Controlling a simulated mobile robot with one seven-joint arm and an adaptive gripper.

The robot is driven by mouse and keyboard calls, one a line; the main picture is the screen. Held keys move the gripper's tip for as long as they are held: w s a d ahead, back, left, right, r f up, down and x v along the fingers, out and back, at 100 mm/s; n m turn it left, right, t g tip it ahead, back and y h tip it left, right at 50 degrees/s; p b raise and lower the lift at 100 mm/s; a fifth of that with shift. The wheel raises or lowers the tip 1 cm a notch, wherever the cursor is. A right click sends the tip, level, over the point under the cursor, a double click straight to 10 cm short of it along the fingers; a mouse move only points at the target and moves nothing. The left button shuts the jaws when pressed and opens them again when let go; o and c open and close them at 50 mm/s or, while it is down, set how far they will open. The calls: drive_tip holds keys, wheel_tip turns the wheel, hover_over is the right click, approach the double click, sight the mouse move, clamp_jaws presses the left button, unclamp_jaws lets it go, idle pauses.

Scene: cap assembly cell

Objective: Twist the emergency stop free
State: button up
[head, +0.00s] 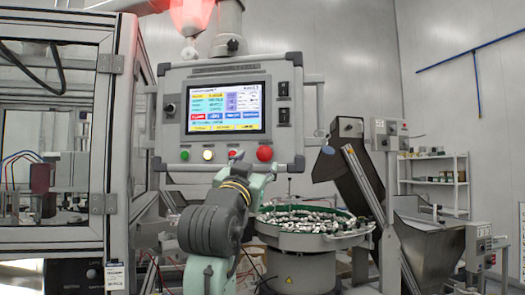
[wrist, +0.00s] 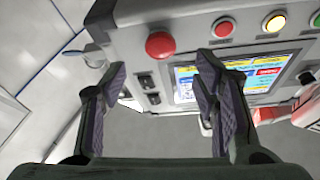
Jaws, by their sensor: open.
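The emergency stop is a large red mushroom button (head: 264,153) at the lower right of the control panel (head: 174,84). In the wrist view, which shows the panel upside down, the red button (wrist: 160,45) sits near the top centre. My gripper (wrist: 162,66) is open and empty, its two dark ridged fingers spread wide. The button appears between and beyond the fingertips, apart from them. In the head view my arm rises in front of the panel, just left of the button, and the fingers are hard to make out there.
A smaller red button (head: 232,153), a white button (head: 207,155) and a green button (head: 184,155) line the panel's lower edge, left of the emergency stop. The lit screen (head: 226,107) is above. A bowl of metal parts (head: 322,242) stands below the panel. A glazed enclosure (head: 119,140) is left.

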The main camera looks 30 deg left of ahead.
sight(263, 154)
drive_tip(key=p+x, duration=0.2)
drive_tip(key=x, duration=0.5)
drive_tip(key=shift+w+p, duration=0.1)
drive_tip(key=shift+p, duration=0.25)
drive_tip(key=shift+c, duration=0.4)
drive_tip(key=shift+a, duration=0.1)
drive_tip(key=c, duration=1.1)
